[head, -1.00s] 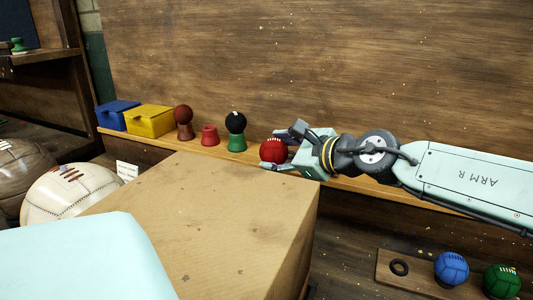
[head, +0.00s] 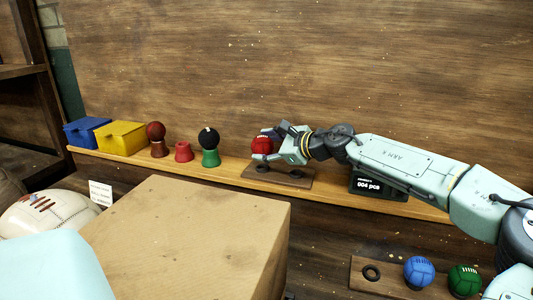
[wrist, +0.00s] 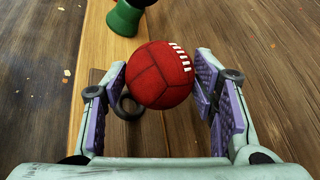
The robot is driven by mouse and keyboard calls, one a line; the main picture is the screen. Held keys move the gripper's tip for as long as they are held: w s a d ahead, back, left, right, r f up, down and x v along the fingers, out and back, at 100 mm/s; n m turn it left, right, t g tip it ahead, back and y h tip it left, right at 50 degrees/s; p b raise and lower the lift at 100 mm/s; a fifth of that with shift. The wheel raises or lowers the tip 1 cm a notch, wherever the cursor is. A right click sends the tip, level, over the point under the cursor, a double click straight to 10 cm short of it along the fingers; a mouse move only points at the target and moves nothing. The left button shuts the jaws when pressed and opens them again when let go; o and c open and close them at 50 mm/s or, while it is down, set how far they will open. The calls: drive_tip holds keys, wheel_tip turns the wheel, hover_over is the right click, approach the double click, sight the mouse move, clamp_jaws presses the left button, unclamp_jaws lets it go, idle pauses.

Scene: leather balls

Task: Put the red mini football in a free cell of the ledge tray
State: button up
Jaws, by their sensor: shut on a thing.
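The red mini football (head: 262,144) has pale stitching and is held between the fingers of my gripper (head: 271,145). In the wrist view the ball (wrist: 159,74) sits between the two purple-padded fingers. The ledge tray (head: 279,177) is a small dark wooden board on the ledge, with a ring at its left and another at its right. The ball is above the tray's left part, seemingly clear of it. In the wrist view a dark ring (wrist: 129,107) shows below the ball at its left, partly hidden. Both visible tray rings look empty.
A black display (head: 370,184) is right. A cardboard box (head: 190,225) stands in front.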

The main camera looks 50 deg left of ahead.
drive_tip(key=shift+f, duration=1.6)
drive_tip(key=shift+f, duration=0.2)
drive_tip(key=o, duration=1.2)
drive_tip(key=shift+o, duration=0.2)
drive_tip(key=shift+r, duration=0.2)
drive_tip(key=v, duration=1.2)
